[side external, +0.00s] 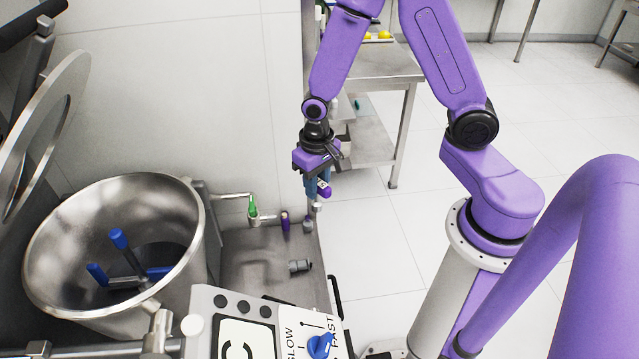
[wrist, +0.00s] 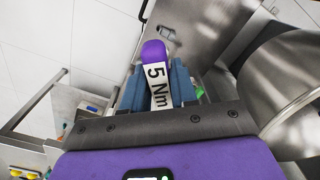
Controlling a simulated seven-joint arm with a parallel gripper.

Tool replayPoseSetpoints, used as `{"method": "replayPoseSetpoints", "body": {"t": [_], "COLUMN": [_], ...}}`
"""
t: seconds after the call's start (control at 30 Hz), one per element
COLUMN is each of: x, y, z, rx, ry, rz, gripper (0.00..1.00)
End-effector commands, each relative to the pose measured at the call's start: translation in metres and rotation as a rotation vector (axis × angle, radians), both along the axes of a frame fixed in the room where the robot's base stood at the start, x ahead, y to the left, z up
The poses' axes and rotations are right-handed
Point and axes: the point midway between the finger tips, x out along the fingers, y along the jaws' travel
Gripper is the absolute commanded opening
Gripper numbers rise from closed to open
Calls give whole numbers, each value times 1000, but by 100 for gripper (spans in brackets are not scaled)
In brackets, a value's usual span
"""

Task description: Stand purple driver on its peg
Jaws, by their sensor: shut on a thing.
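The purple driver (wrist: 154,50) has a white label reading "5 Nm" and sits between the two blue fingers of my gripper (wrist: 158,92) in the wrist view. In the side external view my gripper (side external: 316,180) is shut on the driver, whose purple end (side external: 325,191) shows below the fingers. The driver is held in the air over the back right of the metal bench. Its lower end is too small to make out clearly. I cannot tell which peg belongs to the driver.
A green-topped piece (side external: 253,207), a dark purple piece (side external: 285,221) and a grey piece (side external: 308,223) stand along the bench's back. A grey fitting (side external: 300,266) lies on the bench (side external: 250,262). The steel mixing bowl (side external: 185,230) is at left, the control panel (side external: 235,305) in front.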

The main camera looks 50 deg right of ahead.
Motion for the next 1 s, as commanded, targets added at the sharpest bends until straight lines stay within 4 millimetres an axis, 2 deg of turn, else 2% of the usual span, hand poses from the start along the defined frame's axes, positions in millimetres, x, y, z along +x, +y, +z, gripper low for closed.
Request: {"method": "replayPoseSetpoints", "body": {"t": [0.03, 0.2, 0.33, 0.43, 0.57, 0.77, 1.0], "x": [8, 20, 23, 24, 27, 28, 16], "y": [-8, -30, -38, -37, -25, 7, 41], "z": [12, 39, 49, 46, 26, -24, -86], "rx": [3, 0, 0, -2, -3, -5, -5], "ry": [-8, -4, -1, 3, 9, 12, 11], "rz": [22, 110, 145, 157, 161, 163, 162], "gripper": [0, 0, 0, 0, 0, 0, 0]}}
